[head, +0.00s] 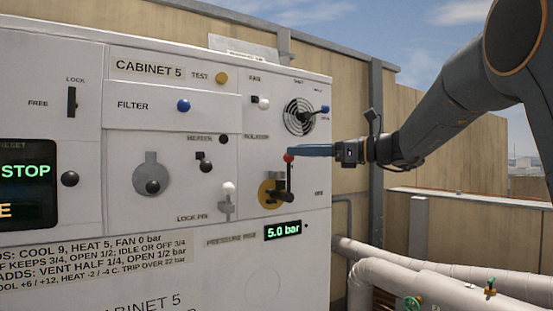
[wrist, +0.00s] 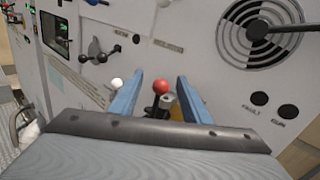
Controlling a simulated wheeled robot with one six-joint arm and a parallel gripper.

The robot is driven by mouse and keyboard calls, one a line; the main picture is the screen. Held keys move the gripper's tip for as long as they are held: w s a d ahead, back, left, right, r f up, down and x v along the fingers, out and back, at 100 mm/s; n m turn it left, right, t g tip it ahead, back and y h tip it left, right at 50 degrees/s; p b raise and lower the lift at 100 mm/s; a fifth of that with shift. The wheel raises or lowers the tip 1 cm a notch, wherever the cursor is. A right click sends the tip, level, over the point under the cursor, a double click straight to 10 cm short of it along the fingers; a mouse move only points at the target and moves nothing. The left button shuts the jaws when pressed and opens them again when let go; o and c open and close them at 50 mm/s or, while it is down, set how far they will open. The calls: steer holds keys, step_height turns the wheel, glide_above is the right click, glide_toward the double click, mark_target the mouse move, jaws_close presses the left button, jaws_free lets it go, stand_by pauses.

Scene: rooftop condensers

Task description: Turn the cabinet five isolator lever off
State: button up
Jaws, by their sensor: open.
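The isolator lever is a black handle with a red ball knob (head: 288,157), standing up from a yellow plate (head: 267,194) low on the right of the cabinet 5 front (head: 150,42). My gripper (head: 300,151) reaches in from the right, its blue fingers at the height of the knob. In the wrist view the red knob (wrist: 160,87) shows between the two open blue fingers (wrist: 158,80), with a gap on each side. Nothing is gripped. The lever's lower part is partly hidden by the gripper in the wrist view.
The white-knobbed lock pin (head: 228,188) is left of the lever; in the wrist view its white ball (wrist: 116,84) is close by the left finger. A round fan grille (head: 299,117) is above. The pressure display (head: 283,230) below reads 5.0 bar. Pipes (head: 430,280) run at lower right.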

mark_target(276, 158)
steer(key=w+a, duration=0.1)
steer(key=a, duration=0.1)
steer(key=w+a+f, duration=0.1)
steer(key=a, duration=0.2)
steer(key=w+a+f, duration=0.1)
steer(key=a, duration=0.1)
steer(key=shift+w+a+p, duration=0.25)
steer(key=shift+w+p, duration=0.05)
stand_by(0.4)
steer(key=shift+c, duration=0.4)
steer(key=shift+f, duration=0.1)
jaws_close()
